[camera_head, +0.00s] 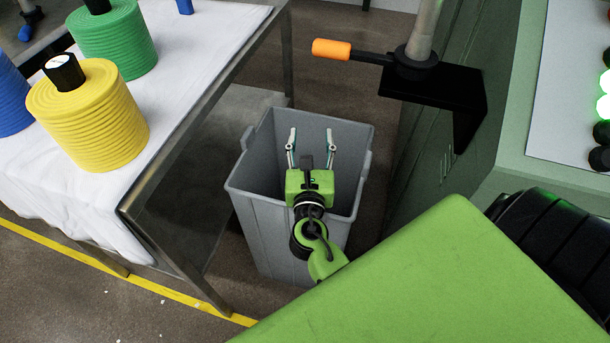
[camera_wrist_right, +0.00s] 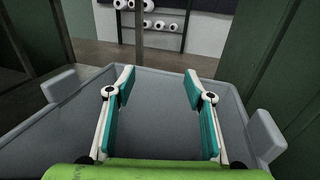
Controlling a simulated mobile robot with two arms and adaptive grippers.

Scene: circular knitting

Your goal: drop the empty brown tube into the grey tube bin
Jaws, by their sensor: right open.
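The grey tube bin (camera_head: 275,240) stands on the floor between the table and the green machine. My right gripper (camera_head: 311,135) is over the bin's mouth, with its fingers spread wide apart and nothing between them. In the right wrist view the open fingers (camera_wrist_right: 159,80) show above the bin, whose rim (camera_wrist_right: 55,85) runs around them. No brown tube is visible in either view. The visible part of the bin's inside looks bare, but the gripper, the arm and the near wall hide much of its bottom. My left gripper is out of view.
A cloth-covered table (camera_head: 190,70) at left bears a yellow yarn cone (camera_head: 95,125), a green one (camera_head: 115,45) and a blue one (camera_head: 10,100). The green machine (camera_head: 425,165) stands close on the right, with an orange handle (camera_head: 331,49) jutting out beyond the bin.

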